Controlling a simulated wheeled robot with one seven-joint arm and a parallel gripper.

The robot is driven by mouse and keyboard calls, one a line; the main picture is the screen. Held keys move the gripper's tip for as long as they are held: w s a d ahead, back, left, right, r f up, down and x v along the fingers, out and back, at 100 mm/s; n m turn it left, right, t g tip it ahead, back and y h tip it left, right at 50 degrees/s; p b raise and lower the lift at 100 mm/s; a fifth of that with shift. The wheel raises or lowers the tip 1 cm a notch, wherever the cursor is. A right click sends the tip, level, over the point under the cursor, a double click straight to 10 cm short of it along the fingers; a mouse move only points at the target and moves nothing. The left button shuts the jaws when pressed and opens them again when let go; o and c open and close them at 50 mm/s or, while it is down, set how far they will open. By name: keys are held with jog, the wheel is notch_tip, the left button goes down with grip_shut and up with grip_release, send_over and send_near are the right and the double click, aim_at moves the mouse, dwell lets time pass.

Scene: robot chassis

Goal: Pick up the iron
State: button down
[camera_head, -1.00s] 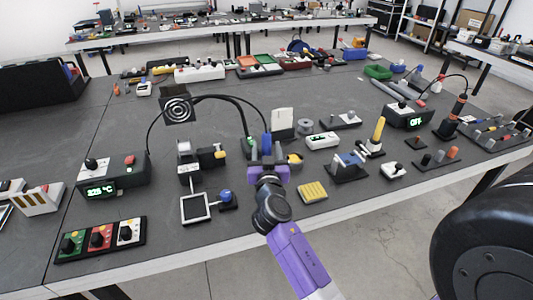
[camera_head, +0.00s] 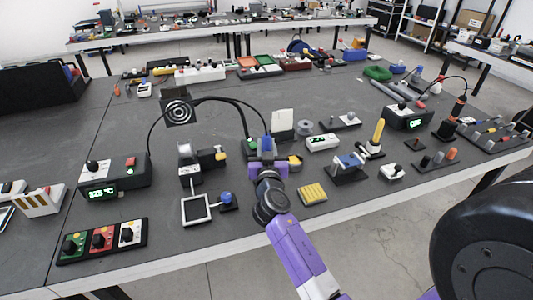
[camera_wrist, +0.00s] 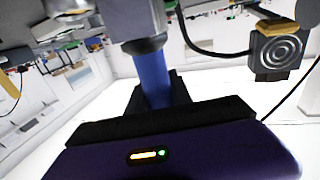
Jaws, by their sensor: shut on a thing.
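A slim blue upright handle, which looks like the iron (camera_head: 266,143), stands near the front middle of the bench. It also shows in the wrist view as a blue cylinder (camera_wrist: 153,78) below a dark collar. My purple gripper (camera_head: 265,158) is around this blue handle and shut on it. In the wrist view the dark gripper fingers (camera_wrist: 158,98) lie close to both sides of the handle. The lower part of the handle is hidden behind the gripper. Whether it is lifted from its stand I cannot tell.
A lit control station (camera_head: 115,178) is further left. A yellow sponge-like block (camera_head: 312,193) and a white multimeter-like box (camera_head: 322,141) lie to the right.

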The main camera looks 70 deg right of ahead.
jog(key=shift+r, duration=0.1)
notch_tip(320, 180, up, 20)
jog(key=p, duration=0.2)
jog(key=shift+p, duration=0.35)
